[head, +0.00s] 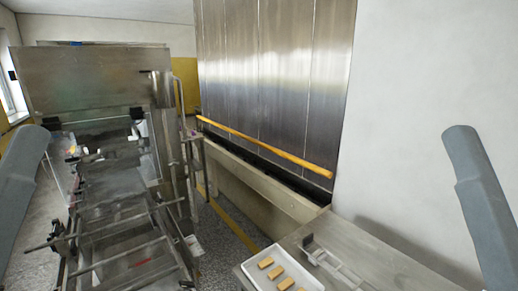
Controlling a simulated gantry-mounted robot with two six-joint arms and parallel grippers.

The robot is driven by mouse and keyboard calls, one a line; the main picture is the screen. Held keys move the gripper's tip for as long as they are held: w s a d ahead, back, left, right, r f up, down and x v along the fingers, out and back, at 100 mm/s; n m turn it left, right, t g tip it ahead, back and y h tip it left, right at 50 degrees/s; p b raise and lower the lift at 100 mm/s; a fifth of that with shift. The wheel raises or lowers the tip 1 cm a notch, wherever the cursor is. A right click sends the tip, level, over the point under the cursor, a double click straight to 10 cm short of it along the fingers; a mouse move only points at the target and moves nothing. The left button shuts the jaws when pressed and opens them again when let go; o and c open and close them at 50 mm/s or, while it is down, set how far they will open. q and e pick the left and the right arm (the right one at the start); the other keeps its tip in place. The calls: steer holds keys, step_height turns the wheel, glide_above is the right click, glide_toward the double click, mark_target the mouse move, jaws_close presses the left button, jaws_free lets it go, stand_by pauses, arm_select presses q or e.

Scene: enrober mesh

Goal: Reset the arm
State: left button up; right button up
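My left arm shows as a grey link at the left edge of the head view, and my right arm as a grey link at the right edge. Neither gripper is in view, so I cannot see whether they hold anything. The enrober machine (95,75) stands on the left, a steel frame with an open mesh and rod section (125,250) in front of it.
A white tray (248,270) with several tan bars (278,272) sits on a steel table (375,265) at the lower right. A small metal piece (310,246) lies beside it. A steel wall panel (275,70) with a yellow rail (265,146) stands behind. Open floor (222,255) lies between machine and table.

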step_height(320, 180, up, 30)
steer(key=p, duration=2.6)
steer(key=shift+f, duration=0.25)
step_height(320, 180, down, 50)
steer(key=b, duration=4.9)
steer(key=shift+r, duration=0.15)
